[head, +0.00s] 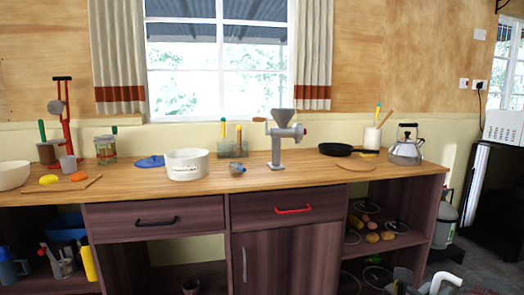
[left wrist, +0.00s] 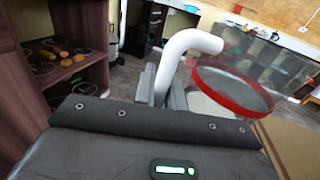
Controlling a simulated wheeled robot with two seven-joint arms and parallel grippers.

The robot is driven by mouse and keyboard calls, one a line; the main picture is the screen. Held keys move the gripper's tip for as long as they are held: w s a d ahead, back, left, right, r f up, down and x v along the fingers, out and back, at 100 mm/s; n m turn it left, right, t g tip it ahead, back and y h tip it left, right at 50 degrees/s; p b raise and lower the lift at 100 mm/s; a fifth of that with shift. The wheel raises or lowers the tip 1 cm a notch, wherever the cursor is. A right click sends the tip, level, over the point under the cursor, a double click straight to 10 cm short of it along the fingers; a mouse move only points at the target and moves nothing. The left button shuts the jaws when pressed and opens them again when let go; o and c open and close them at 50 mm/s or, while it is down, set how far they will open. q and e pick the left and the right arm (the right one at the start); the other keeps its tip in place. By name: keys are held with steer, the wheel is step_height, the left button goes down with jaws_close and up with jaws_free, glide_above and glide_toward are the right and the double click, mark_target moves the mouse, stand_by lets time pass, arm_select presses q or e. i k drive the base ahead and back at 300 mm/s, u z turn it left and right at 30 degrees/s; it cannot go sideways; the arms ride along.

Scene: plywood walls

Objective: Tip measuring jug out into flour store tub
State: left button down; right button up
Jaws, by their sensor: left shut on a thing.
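A round white tub (head: 187,165) with dark lettering stands on the wooden counter, its top open; I take it to be the flour store tub. A blue lid (head: 150,161) lies to its left. My left gripper (head: 408,284) is at the bottom right edge of the head view, low in front of the counter and far from the tub. It is shut on the white handle of the measuring jug (head: 446,279). In the left wrist view the jug's thick white handle (left wrist: 188,44) runs up from the jaws beside its red rim (left wrist: 228,108). The jug's contents cannot be made out. My right gripper is out of view.
A grey grinder (head: 276,142) stands right of the tub, with a small grey-blue item (head: 237,169) between them. A black pan (head: 336,149), a round board (head: 355,167) and a kettle (head: 406,149) are further right. Open shelves with vegetables (head: 372,237) are below.

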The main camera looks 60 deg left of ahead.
mark_target(186, 164)
steer(key=u, duration=0.55)
steer(key=i, duration=1.15)
steer(key=u, duration=1.65)
steer(key=i, duration=0.6)
steer(key=u, duration=0.5)
